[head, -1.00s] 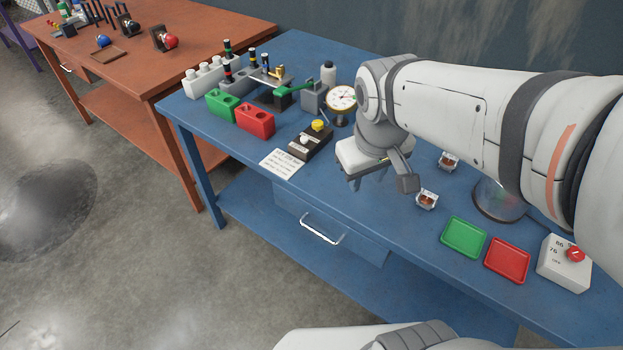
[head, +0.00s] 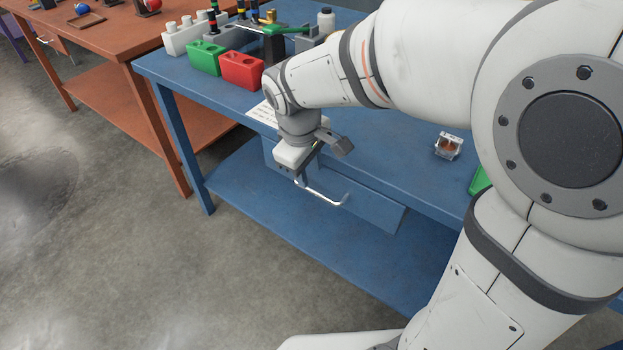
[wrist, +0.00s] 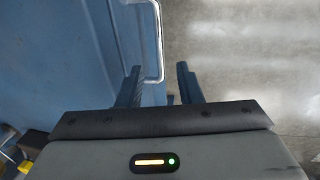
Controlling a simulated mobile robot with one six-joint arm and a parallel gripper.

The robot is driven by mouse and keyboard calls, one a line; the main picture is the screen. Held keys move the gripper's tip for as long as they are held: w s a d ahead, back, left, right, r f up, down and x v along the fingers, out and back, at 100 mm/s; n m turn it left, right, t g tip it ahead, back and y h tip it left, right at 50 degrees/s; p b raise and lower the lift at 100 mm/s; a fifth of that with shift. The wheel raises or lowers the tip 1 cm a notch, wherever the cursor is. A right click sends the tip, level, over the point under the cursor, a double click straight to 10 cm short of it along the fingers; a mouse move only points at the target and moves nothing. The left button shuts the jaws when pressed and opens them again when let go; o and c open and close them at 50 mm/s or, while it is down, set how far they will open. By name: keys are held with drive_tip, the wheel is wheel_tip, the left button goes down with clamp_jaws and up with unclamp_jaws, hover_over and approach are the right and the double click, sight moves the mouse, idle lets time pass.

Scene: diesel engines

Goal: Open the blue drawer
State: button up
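The blue drawer (head: 375,208) is set under the front edge of the blue workbench and looks closed. Its silver bar handle (head: 328,196) stands out from the front, and it also shows in the wrist view (wrist: 159,40). My gripper (wrist: 158,72) is open, with one dark finger on each side of the handle's near end. The fingers look apart from the bar. In the head view my gripper (head: 301,178) is at the left end of the handle and hides that end.
On the blue bench (head: 390,150) are a red block (head: 242,71), a green block (head: 204,58) and a small clear box (head: 449,146). A lower blue shelf (head: 260,205) lies under the drawer. An orange table (head: 95,42) stands at the left. The floor in front is clear.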

sight(313, 190)
drive_tip(key=f, duration=0.2)
drive_tip(key=f+b, duration=0.1)
drive_tip(key=f, duration=0.2)
drive_tip(key=shift+w+d+f, duration=0.3)
drive_tip(key=shift+w+d, duration=0.05)
drive_tip(key=shift+w, duration=0.05)
drive_tip(key=shift+c, duration=0.5)
clamp_jaws()
